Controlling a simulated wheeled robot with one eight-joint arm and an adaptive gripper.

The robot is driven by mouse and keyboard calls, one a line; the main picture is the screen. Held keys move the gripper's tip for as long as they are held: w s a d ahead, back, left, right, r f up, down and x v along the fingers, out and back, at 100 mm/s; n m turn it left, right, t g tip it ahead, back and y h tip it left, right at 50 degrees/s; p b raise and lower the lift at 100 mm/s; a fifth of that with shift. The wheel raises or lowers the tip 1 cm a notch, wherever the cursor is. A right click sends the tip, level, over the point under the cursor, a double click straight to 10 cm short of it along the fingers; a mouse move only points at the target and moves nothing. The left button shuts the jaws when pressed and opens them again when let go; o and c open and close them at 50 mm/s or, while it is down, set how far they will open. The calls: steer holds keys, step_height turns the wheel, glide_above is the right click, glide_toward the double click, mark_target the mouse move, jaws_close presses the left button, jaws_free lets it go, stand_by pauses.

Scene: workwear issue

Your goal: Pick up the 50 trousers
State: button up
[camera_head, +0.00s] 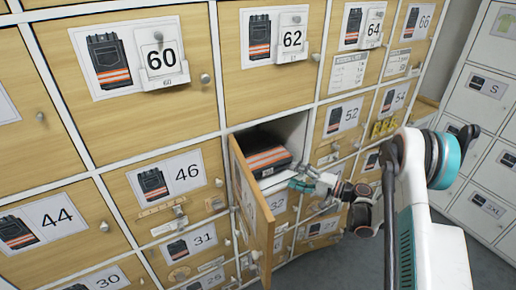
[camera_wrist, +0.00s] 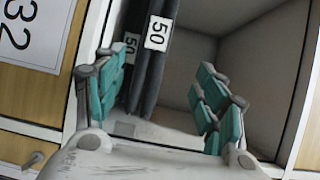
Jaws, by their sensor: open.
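The dark folded 50 trousers (camera_head: 268,158) with orange and grey bands lie in the open compartment in the head view. In the wrist view two dark folded edges (camera_wrist: 152,82) show side by side, each with a white tag reading 50 (camera_wrist: 157,33). My gripper (camera_head: 308,182) is at the compartment's mouth, just right of and below the trousers. In the wrist view my gripper (camera_wrist: 160,98) is open with teal pads. The trousers appear between the fingers, closer to the left finger; whether they touch it I cannot tell.
The open wooden door (camera_head: 256,208) stands out to the left of the compartment. Closed numbered lockers, such as 46 (camera_head: 168,181) and 62 (camera_head: 262,76), surround it. White lockers (camera_head: 476,106) stand at right. The compartment's right part (camera_wrist: 240,50) is empty.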

mark_target(275, 169)
steer(key=x, duration=0.2)
steer(key=b+x, duration=0.1)
steer(key=x, duration=0.2)
steer(key=f+b+x, duration=0.1)
steer(key=x, duration=0.2)
steer(key=shift+w, duration=0.45)
steer(key=b+x, duration=0.2)
steer(key=x, duration=0.3)
steer(key=shift+a+b, duration=0.15)
steer(key=shift+b, duration=0.25)
steer(key=shift+r, duration=0.1)
jaws_close()
